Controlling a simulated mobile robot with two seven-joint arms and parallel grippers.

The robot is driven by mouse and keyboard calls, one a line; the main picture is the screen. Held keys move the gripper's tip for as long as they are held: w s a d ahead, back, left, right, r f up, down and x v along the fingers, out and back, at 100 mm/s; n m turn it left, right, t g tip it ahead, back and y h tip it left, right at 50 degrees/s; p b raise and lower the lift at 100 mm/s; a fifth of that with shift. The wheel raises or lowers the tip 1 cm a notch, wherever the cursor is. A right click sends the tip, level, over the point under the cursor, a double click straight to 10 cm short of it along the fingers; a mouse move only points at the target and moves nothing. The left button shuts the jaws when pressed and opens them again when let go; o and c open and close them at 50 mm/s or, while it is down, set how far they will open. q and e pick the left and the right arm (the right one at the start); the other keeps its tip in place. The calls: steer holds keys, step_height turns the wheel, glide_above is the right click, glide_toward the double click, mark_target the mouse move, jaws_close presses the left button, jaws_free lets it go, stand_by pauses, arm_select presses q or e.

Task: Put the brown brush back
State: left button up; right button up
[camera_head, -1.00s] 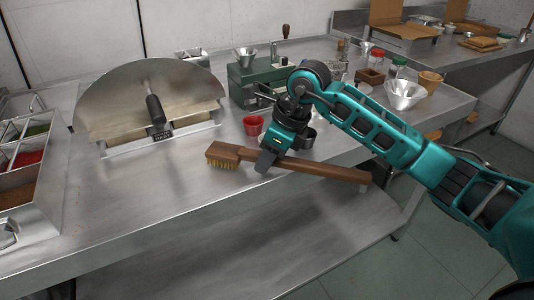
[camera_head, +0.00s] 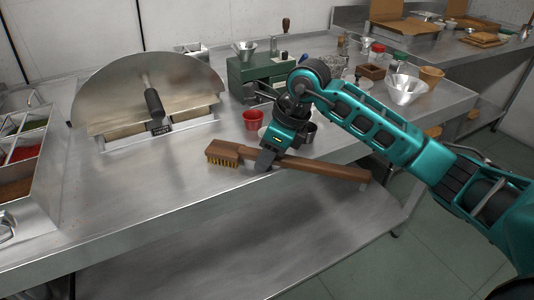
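The brown brush (camera_head: 325,168) has a long wooden handle and yellow bristles at its left end. It lies across the front edge of the steel table (camera_head: 190,205), with the handle's right end out past the edge. My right gripper (camera_head: 266,160) is at the brush near its head, with a dark finger in front of the handle. The far finger is hidden, so I cannot tell if it grips the brush. My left gripper is not in view.
A red cup (camera_head: 253,119) stands just behind the brush head. A half-round metal lid with a black handle (camera_head: 153,103) stands at the left. Ingredient bins (camera_head: 22,200) are at the far left. A green box (camera_head: 262,72) and a metal funnel (camera_head: 405,88) stand behind my arm.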

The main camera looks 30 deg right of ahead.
mark_target(288, 157)
steer(key=o, duration=0.5)
steer(key=shift+a+f, duration=0.1)
steer(key=shift+s+r, duration=0.1)
steer(key=shift+r, duration=0.1)
steer(key=p+v, duration=0.1)
steer(key=v, duration=1.1)
steer(key=shift+d+r, duration=0.3)
steer(key=shift+r, duration=0.05)
